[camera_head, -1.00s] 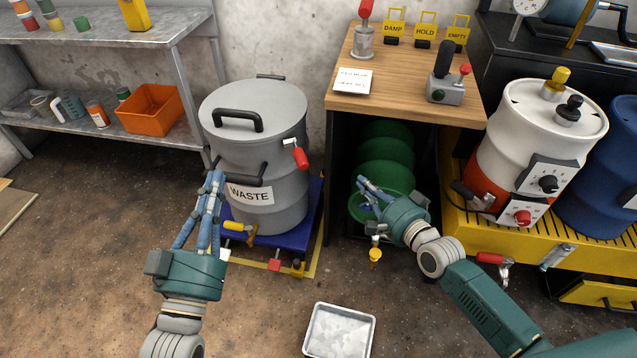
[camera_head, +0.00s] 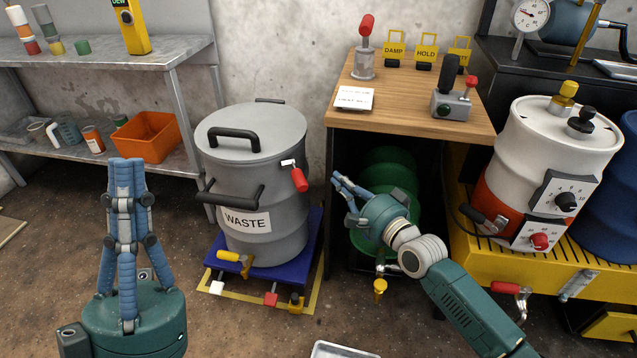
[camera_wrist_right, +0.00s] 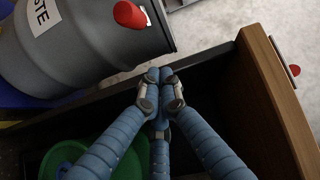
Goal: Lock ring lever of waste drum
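The grey waste drum (camera_head: 275,235) stands upright on a blue platform, with its lid (camera_head: 250,128) on. The ring lever has a red handle (camera_head: 299,180) hanging down at the drum's upper right side. The red handle also shows at the top of the right wrist view (camera_wrist_right: 130,14). My right gripper (camera_head: 338,178) is right of the lever, apart from it, with its fingertips together and empty; in the right wrist view its fingertips (camera_wrist_right: 160,76) meet below the handle. My left gripper (camera_head: 125,165) points up, left of the drum, its fingers together with nothing visible between them.
The wooden-topped bench (camera_head: 410,105) stands close to my right gripper, its edge and leg beside the drum. A green drum (camera_head: 390,170) is under it. A white and red drum (camera_head: 560,145) is further right. Floor left of the waste drum is clear.

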